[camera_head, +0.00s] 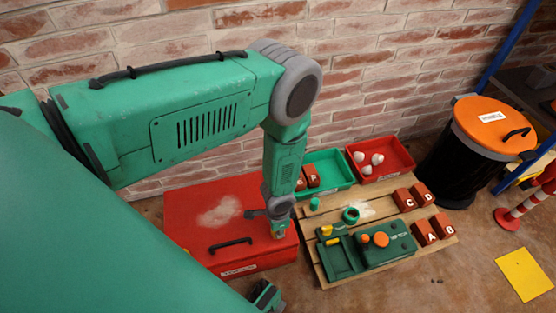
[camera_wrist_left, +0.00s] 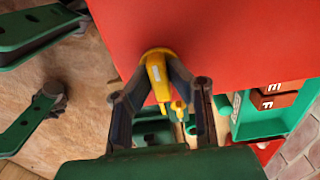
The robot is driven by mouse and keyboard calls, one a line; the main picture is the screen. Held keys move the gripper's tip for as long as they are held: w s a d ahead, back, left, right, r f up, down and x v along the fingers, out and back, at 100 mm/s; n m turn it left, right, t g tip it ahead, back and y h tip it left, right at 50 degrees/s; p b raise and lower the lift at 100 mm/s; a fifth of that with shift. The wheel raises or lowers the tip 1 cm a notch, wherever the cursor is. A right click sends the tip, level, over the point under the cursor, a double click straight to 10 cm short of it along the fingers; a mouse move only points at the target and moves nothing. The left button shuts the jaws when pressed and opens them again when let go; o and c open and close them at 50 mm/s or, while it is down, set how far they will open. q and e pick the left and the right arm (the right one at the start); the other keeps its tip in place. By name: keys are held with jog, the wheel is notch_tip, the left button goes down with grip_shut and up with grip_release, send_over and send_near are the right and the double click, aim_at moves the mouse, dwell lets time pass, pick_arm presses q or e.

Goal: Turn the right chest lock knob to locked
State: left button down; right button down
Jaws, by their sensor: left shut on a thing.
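The red chest (camera_head: 190,215) stands on the floor against the brick wall, lid closed, with a black handle (camera_head: 230,244) at its front. My left gripper (camera_head: 279,232) reaches down to the chest's right side, and its fingers hide most of the knob there in the head view. In the left wrist view my left gripper (camera_wrist_left: 160,100) is shut on a yellow lock knob (camera_wrist_left: 157,72), with the red chest (camera_wrist_left: 225,35) behind it. The knob's lock marks cannot be read.
A wooden pallet (camera_head: 318,268) right of the chest carries a green box with an orange knob (camera_head: 381,239), lettered red blocks (camera_head: 423,194) and a green cup (camera_head: 351,214). Behind are green (camera_head: 335,166) and red (camera_head: 402,165) bins. An orange-lidded barrel (camera_head: 462,165) stands right.

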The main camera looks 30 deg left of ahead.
pick_arm(q)
jog(key=shift+w, duration=0.2)
dwell(0.3)
jog(key=c, duration=1.5)
grip_release()
jog(key=shift+s, duration=0.1)
jog(key=shift+c, duration=0.2)
jog(key=shift+r, duration=0.1)
notch_tip(320, 180, up, 12)
